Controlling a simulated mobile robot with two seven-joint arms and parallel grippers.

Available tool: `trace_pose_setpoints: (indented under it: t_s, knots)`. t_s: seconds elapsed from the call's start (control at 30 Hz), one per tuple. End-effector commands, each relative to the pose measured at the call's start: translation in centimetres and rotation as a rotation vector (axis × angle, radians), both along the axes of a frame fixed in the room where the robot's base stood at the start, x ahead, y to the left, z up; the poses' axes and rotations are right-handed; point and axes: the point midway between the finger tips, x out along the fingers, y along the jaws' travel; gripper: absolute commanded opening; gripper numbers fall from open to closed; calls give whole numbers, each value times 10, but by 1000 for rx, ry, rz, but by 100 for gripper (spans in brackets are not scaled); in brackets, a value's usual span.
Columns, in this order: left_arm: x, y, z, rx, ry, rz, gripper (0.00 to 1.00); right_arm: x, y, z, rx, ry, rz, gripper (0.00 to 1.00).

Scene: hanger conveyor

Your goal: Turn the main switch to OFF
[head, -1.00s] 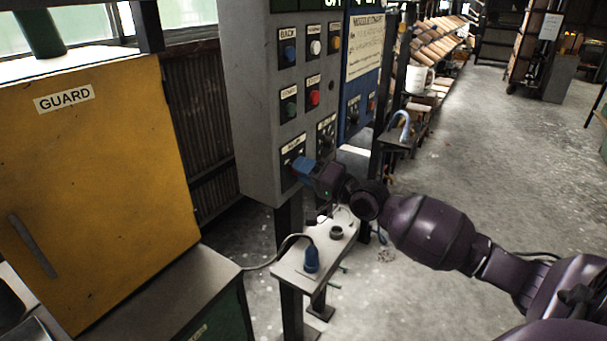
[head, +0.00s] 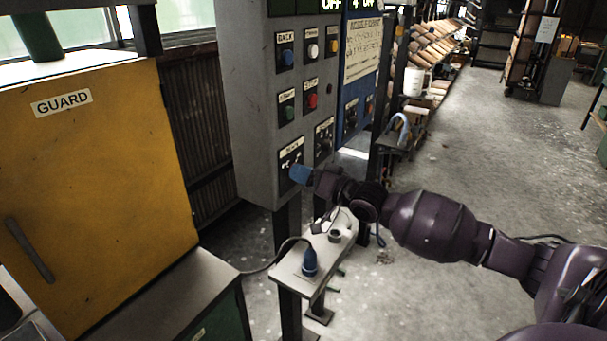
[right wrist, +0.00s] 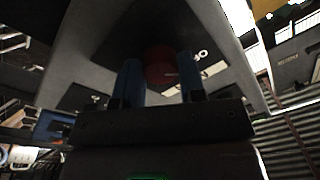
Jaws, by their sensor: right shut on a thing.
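The main switch sits on a black plate (head: 291,155) at the lower left of the grey control box's front. My right gripper (head: 299,174) is at this plate, its blue fingers hiding the knob in the head view. In the right wrist view, a dark red knob (right wrist: 160,66) lies between the two blue fingers of the right gripper (right wrist: 161,82), which are shut on it. The knob's exact setting is too dark and covered to read. My left gripper is not in view.
Other buttons, including a red one (head: 312,101), and a second switch (head: 324,137) are close above and to the right. A small bench (head: 292,268) with a blue plug (head: 310,262) stands below. A yellow guard cabinet (head: 120,190) is at left.

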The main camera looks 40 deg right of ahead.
Motion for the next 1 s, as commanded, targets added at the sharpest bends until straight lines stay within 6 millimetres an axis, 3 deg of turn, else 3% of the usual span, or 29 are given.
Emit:
trace_pose_setpoints:
  t_s: [0.3, 0.33, 0.5, 0.8, 1.0]
  knots:
    - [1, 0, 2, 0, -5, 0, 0, 0, 0, -1, -3, 1, 0, 13]
    - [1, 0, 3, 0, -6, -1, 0, 0, 0, -1, -3, 1, 0, 40]
    - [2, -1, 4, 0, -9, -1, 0, 0, 0, -1, -1, 1, 0, 62]
    - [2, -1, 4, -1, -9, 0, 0, -2, -1, -1, -1, 1, 0, 62]
    - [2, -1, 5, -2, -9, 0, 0, -17, -7, -2, -2, 1, -1, 62]
